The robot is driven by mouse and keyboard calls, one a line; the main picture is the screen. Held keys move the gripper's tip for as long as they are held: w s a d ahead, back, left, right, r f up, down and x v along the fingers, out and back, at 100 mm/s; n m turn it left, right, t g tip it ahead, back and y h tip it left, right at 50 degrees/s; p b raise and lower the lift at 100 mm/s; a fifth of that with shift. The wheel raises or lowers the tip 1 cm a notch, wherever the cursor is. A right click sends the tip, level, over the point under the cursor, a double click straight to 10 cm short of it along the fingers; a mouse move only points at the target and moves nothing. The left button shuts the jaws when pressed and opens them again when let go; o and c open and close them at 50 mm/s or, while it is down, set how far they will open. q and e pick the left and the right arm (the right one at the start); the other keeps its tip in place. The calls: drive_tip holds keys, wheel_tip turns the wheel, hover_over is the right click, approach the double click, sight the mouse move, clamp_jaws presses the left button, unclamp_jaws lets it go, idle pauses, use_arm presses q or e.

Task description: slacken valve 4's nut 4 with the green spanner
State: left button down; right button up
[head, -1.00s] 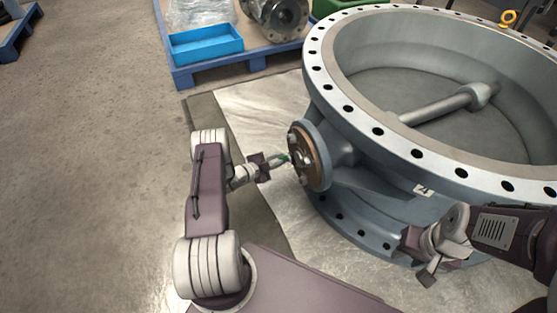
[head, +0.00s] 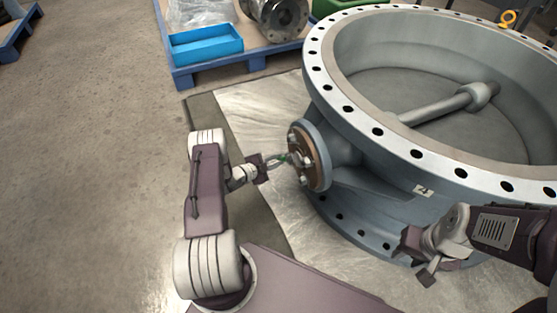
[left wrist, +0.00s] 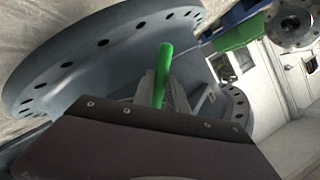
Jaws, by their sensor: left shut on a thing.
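Valve 4 is the big grey-blue valve with a "4" label (head: 423,190). Its small side flange (head: 318,160) faces left, with a brownish face and several pale nuts around it; I cannot tell which is nut 4. My left gripper (head: 270,163) is shut on the green spanner (head: 281,159), just left of that face. The spanner's far end is at or very near the nuts; whether it sits on one is too small to tell. In the left wrist view the green spanner (left wrist: 163,75) stands up between the fingers. My right gripper (head: 426,262) is by the valve's lower front; its jaw opening is unclear.
The valve's wide bolted rim (head: 348,108) stands above and right of the side flange. A blue pallet (head: 255,60) with a blue tray (head: 206,46) and a metal flanged part (head: 278,17) is at the back. The floor left of my left arm is clear.

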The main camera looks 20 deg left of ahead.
use_arm(q)
drive_tip(key=shift+s+a, duration=0.85)
drive_tip(key=shift+s, duration=0.15)
wheel_tip(320, 180, up, 8)
drive_tip(key=w+a+m+t, duration=0.1)
drive_tip(key=m+t, duration=0.4)
drive_tip(key=m, duration=0.5)
drive_tip(key=shift+w+a+r+m+p, duration=0.25)
drive_tip(key=shift+w+a+m+p, duration=0.05)
drive_tip(key=shift+a+p, duration=0.15)
drive_tip(key=shift+s+a, duration=0.1)
drive_tip(key=s+a, duration=0.3)
drive_tip(key=shift+s, duration=0.3)
